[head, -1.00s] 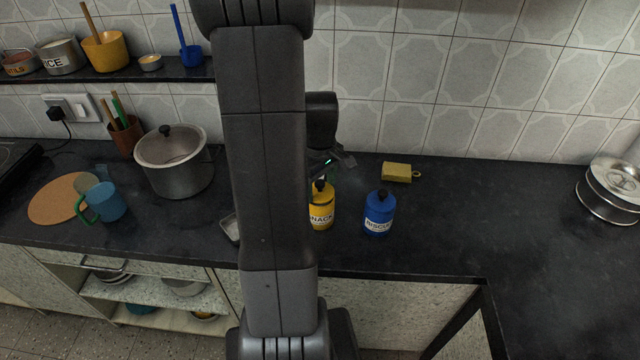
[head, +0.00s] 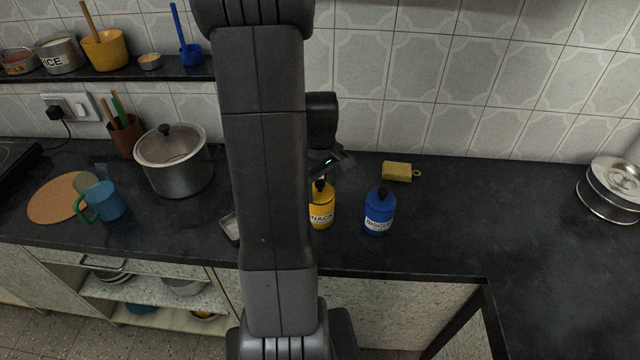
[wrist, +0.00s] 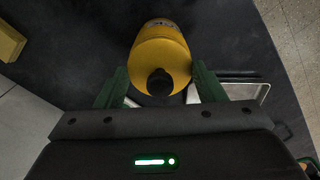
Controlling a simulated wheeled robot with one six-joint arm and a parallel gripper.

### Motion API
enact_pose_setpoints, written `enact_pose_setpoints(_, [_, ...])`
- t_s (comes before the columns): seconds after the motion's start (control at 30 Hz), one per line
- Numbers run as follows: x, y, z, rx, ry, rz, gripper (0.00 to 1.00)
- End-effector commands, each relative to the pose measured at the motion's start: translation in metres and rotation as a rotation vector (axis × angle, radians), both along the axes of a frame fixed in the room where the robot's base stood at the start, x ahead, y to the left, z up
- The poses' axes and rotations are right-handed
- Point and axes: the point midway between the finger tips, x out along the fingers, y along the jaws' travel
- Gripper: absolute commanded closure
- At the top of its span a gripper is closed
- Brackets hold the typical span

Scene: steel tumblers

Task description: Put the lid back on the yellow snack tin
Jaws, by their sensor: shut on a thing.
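The yellow snack tin (head: 321,212) stands upright on the dark counter, partly beside my arm in the head view. Its yellow lid with a black knob (head: 320,186) is at the top of the tin. In the wrist view the lid (wrist: 160,62) lies between the green fingers of my gripper (wrist: 160,88), with the black knob toward the camera and the tin's label (wrist: 160,24) beyond. My gripper is shut on the lid. Whether the lid is fully seated or slightly raised or tilted cannot be told.
A blue biscuit tin (head: 379,214) stands close to the right. A shallow metal tray (head: 229,227) is left of the snack tin, partly behind my arm. A pot (head: 174,170) stands further left.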

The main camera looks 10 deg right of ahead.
Motion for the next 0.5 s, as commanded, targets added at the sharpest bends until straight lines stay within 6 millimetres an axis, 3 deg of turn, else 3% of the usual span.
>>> enact_pose_setpoints(0.17, [0.0001, 0.0, 0.0002, 0.0, 0.0, 0.0, 0.58])
enact_pose_setpoints(0.2, [0.0001, 0.0, 0.0002, 0.0, 0.0, 0.0, 0.33])
enact_pose_setpoints(0.3, [0.0001, 0.0, 0.0002, 0.0, 0.0, 0.0, 0.13])
enact_pose_setpoints(0.5, [0.0001, 0.0001, 0.0002, 0.0, 0.0, 0.0, 0.11])
